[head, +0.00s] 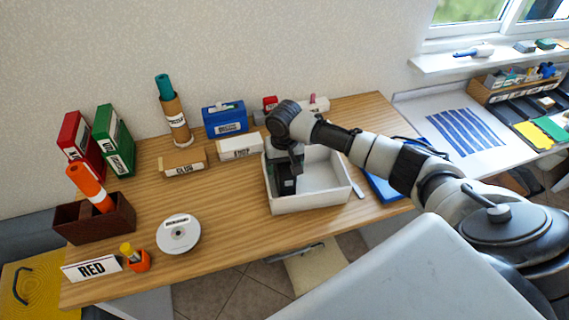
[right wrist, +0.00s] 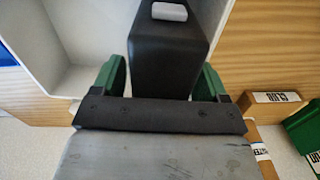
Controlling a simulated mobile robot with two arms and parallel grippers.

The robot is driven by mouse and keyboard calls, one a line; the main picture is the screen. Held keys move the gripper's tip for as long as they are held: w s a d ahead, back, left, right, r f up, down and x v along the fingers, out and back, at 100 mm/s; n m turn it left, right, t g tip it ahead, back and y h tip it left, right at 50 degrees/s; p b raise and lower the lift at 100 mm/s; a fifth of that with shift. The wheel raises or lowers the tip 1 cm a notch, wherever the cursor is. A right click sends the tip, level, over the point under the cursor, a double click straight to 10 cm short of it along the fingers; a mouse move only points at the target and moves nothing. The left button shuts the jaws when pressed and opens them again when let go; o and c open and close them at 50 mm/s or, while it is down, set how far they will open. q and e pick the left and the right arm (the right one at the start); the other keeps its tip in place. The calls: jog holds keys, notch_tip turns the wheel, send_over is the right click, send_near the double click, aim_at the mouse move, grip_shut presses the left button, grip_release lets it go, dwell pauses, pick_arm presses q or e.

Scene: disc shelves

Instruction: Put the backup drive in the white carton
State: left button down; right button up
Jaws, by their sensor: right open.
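The white carton (head: 325,197) is an open box near the right end of the wooden table. Its white walls also show in the right wrist view (right wrist: 60,30). The backup drive, a black block (head: 287,186) with a small pale label, is inside the carton's left part. In the right wrist view the drive (right wrist: 165,50) lies between the green-padded fingers. My right gripper (head: 286,170) reaches down into the carton and is open around the drive. Whether the drive touches the carton floor is hard to tell. My left gripper is out of view.
A blue box (head: 226,118) and a small white labelled box (head: 240,148) stand behind and left of the carton. A brown labelled box (head: 184,162) and a disc (head: 178,235) are further left. A blue flat object (head: 385,187) lies right of the carton, partly behind my arm.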

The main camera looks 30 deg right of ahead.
jog(key=shift+r, duration=0.15)
notch_tip(320, 180, up, 12)
jog(key=shift+b, duration=0.65)
